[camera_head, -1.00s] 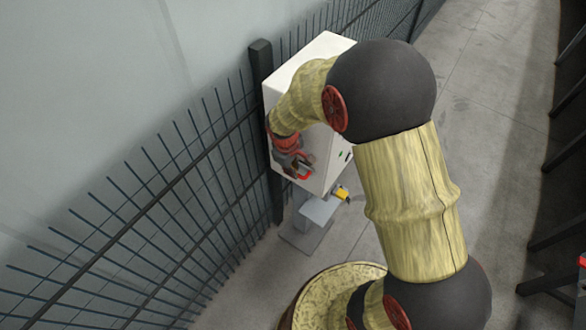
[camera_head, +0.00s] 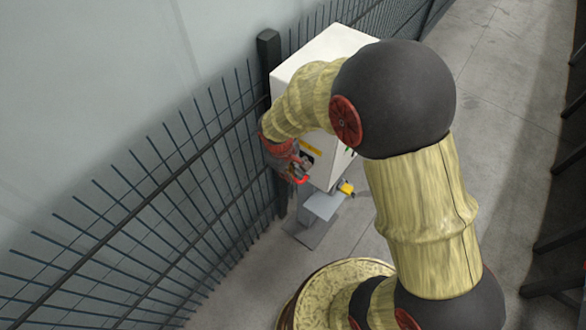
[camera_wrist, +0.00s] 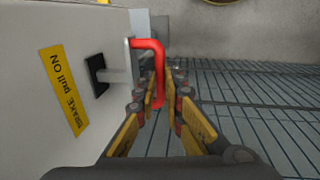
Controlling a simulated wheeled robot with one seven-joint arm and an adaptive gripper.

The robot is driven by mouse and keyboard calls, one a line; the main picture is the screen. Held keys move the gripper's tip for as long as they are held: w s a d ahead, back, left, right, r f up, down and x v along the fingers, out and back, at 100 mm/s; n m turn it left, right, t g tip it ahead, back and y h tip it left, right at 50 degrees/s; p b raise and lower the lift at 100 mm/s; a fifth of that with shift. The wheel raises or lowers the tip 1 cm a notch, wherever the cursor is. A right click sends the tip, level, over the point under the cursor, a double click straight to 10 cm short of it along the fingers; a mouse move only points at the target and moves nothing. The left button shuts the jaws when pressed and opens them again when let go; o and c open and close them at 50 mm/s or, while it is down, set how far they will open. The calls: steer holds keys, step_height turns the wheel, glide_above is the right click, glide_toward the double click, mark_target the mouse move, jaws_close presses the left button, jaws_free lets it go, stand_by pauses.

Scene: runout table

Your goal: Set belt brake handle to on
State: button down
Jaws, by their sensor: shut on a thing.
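The brake handle is a red bent bar (camera_wrist: 148,43) on a grey lever arm that comes out of a black plate (camera_wrist: 97,74) on the white box's face. A yellow label (camera_wrist: 62,88) beside it reads "BRAKE pull ON". My gripper (camera_wrist: 160,92) has its yellow-padded fingers on both sides of the red bar's lower leg, shut on it. In the head view my gripper (camera_head: 292,168) is at the lower left of the box, with a bit of the red handle (camera_head: 302,180) showing below it. My arm covers part of the box there.
The white box (camera_head: 325,52) stands on a grey pedestal (camera_head: 320,207) against a dark wire fence (camera_head: 190,150). A small yellow item (camera_head: 346,188) sits low beside the box. The grey floor (camera_head: 500,75) to the right is open.

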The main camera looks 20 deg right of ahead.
steer(key=shift+a, duration=0.1)
steer(key=c, duration=2.2)
jaws_free()
steer(key=shift+s+a, duration=0.15)
steer(key=shift+o, duration=0.2)
steer(key=shift+r, duration=0.1)
step_height(320, 180, up, 12)
steer(key=s+a, duration=0.1)
steer(key=shift+a+f, duration=0.2)
steer(key=shift+a, duration=0.1)
steer(key=shift+s, duration=0.1)
